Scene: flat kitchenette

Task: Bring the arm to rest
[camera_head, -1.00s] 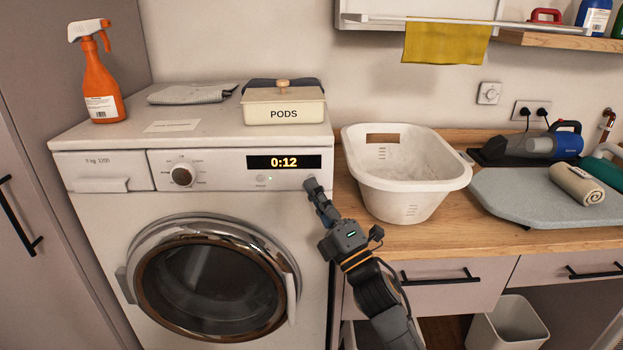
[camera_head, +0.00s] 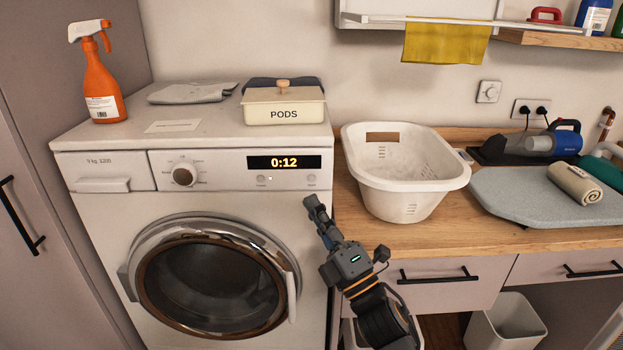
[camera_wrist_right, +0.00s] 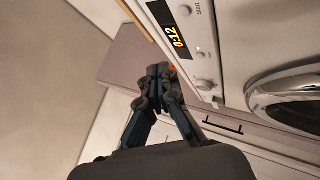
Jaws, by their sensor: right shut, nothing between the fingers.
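My right gripper (camera_head: 311,206) is shut and empty in front of the washing machine (camera_head: 240,205), near its right front edge and below the control panel. It also shows in the right wrist view (camera_wrist_right: 158,75), with its fingertips together. The washing machine's display (camera_head: 284,162) reads 0:12, and its round door (camera_head: 212,278) is shut. The display also shows in the right wrist view (camera_wrist_right: 176,37). I cannot tell the exact gap between the fingertips and the machine. My left gripper is not in view.
A white laundry basket (camera_head: 410,190) stands on the wooden counter right of the washer. A pods box (camera_head: 284,108), a grey cloth (camera_head: 190,93) and an orange spray bottle (camera_head: 102,85) sit on the washer. Drawer handles (camera_head: 440,278) stick out below the counter near my arm.

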